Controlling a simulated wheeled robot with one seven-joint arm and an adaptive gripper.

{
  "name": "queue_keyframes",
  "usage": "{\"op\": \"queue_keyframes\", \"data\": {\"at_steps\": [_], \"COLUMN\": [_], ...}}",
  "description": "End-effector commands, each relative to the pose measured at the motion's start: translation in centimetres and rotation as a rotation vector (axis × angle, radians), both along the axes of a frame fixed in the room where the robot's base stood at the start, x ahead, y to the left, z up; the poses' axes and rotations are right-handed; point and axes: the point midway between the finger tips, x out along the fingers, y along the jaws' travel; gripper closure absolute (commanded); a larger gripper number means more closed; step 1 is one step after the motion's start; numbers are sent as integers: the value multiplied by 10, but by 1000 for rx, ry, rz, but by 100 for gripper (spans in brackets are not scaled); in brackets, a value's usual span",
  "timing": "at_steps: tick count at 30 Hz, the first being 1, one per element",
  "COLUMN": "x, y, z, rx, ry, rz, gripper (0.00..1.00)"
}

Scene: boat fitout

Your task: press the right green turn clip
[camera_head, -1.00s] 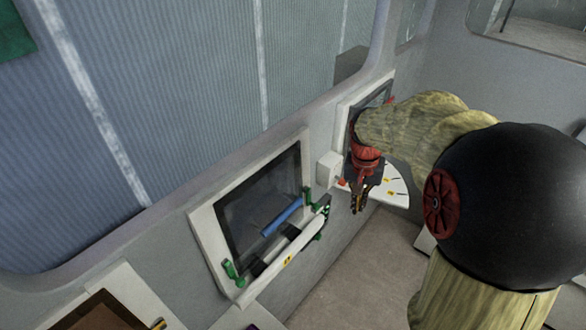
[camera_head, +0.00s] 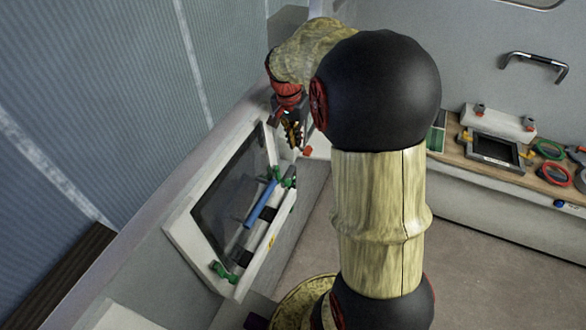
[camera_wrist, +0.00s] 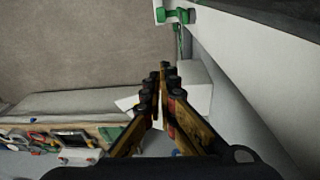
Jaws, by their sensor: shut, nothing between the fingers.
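The right green turn clip (camera_head: 289,176) sits at the upper right corner of the white-framed hatch (camera_head: 184,232) on the side wall. A green clip also shows at the top of the wrist view (camera_wrist: 174,15); I take it to be the same one. The left green turn clip (camera_head: 223,272) is at the frame's lower corner. My gripper (camera_head: 297,146) is shut and empty, fingers pointing down, apart from the right clip and a little above it in the head view. In the wrist view the closed fingertips (camera_wrist: 163,68) are clear of the green clip.
A blue bar (camera_head: 262,204) lies along the hatch's lower edge. A red-tipped part (camera_head: 307,151) is close to my gripper. A wooden counter (camera_head: 458,158) with a black-framed tray (camera_head: 495,150) and rings is at the right. The floor between is clear.

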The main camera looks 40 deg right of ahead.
Motion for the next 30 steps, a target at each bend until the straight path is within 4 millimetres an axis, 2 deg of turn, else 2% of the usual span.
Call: {"op": "queue_keyframes", "data": {"at_steps": [8,14,24,30], "x": [0,-1,0,-8], "y": [-1,-6,-16,10], "z": [-8,-38,-103,-109], "rx": [1,2,2,0], "ry": [1,3,3,0], "rz": [1,0,2,3], "gripper": [100,100,100,100]}}
